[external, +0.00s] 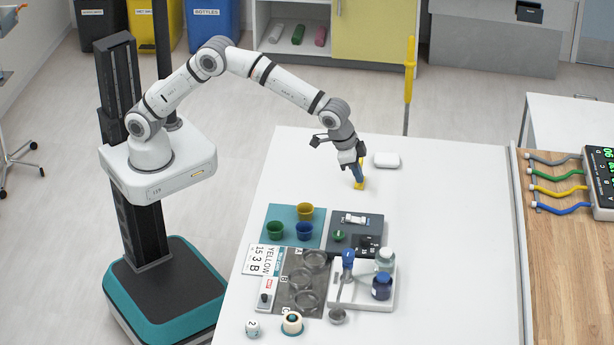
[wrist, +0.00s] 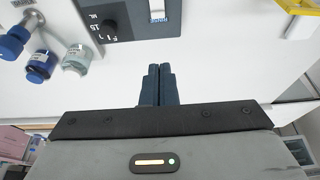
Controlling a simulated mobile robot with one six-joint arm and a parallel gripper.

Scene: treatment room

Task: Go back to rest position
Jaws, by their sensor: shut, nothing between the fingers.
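My gripper (external: 358,177) is over the white table (external: 455,240), pointing down, beyond the dark grey board with the switches. Its dark blue fingers also show in the wrist view (wrist: 157,84), close together with nothing between them. In the wrist view a yellow object (wrist: 298,8) lies at the top right, apart from the fingers.
A white block (external: 386,160) lies right of my gripper. Nearer the camera are the grey board (external: 372,222), several cups on a teal mat (external: 283,212), glass dishes, and a white tray (external: 375,304) with bottles and a ladle. A monitor (external: 601,168) with cables stands right. The table's right part is clear.

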